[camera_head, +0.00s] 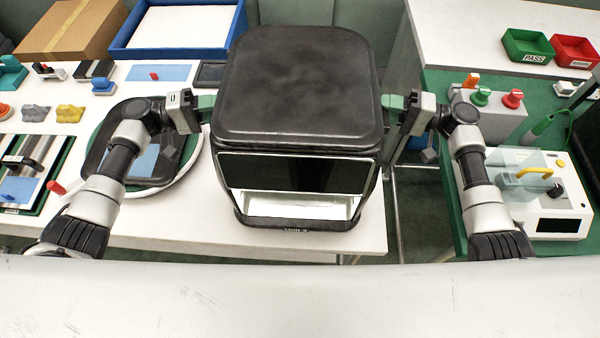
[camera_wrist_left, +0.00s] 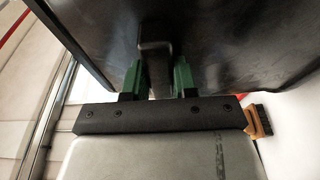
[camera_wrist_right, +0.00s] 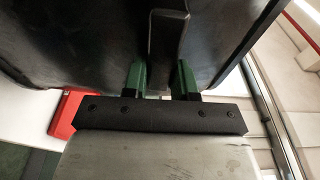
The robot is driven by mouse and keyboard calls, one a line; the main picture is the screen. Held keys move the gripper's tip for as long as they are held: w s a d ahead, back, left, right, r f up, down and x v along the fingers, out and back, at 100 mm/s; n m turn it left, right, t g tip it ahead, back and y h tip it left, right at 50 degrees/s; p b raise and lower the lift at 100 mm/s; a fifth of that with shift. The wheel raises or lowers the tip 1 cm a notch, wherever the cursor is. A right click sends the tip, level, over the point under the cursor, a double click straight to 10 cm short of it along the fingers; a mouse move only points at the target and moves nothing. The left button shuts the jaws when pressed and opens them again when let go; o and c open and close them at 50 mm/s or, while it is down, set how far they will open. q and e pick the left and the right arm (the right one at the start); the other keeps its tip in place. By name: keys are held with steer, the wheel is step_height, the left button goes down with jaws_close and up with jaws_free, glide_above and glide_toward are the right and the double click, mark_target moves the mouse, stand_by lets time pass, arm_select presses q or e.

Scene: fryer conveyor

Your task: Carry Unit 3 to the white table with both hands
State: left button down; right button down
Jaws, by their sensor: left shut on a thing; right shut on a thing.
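Unit 3 is a black box-shaped appliance (camera_head: 298,90) with a dark front window and a white-lined opening below it. It appears upright, over the right end of the white table (camera_head: 185,225) in the head view. My left gripper (camera_head: 204,104) is shut on a handle on its left side. The green fingers also show around that handle in the left wrist view (camera_wrist_left: 158,76). My right gripper (camera_head: 391,103) is shut on the right-side handle, also seen in the right wrist view (camera_wrist_right: 161,78). I cannot tell whether the unit's base touches the table.
A round tray-like item (camera_head: 190,170) lies close left of the unit, under my left arm. A blue-rimmed tray (camera_head: 172,45) and cardboard box (camera_head: 70,30) are at the back left. A green-topped bench (camera_head: 465,140) with a white device (camera_head: 545,205) stands right, across a gap.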

arm_select(q)
steer(key=shift+a+f+b, duration=0.15)
steer(key=shift+f+b, duration=0.3)
arm_select(e)
steer(key=shift+d+f, duration=0.1)
steer(key=shift+f, duration=0.3)
arm_select(q)
steer(key=c, duration=1.2)
jaws_free()
arm_select(e)
steer(key=c, duration=1.2)
jaws_free()
arm_select(q)
steer(key=o, duration=0.3)
steer(key=shift+s+r, duration=0.1)
steer(key=shift+s, duration=0.05)
arm_select(e)
steer(key=o, duration=0.3)
steer(key=shift+s, duration=0.15)
arm_select(q)
steer(key=a, duration=0.4)
steer(key=s+a, duration=0.1)
steer(key=a, duration=0.2)
steer(key=s+a, duration=0.1)
steer(key=a, duration=0.3)
steer(key=shift+a, duration=0.3)
arm_select(e)
steer(key=v, duration=1.1)
steer(key=shift+s+d, duration=0.1)
steer(key=shift+d, duration=0.3)
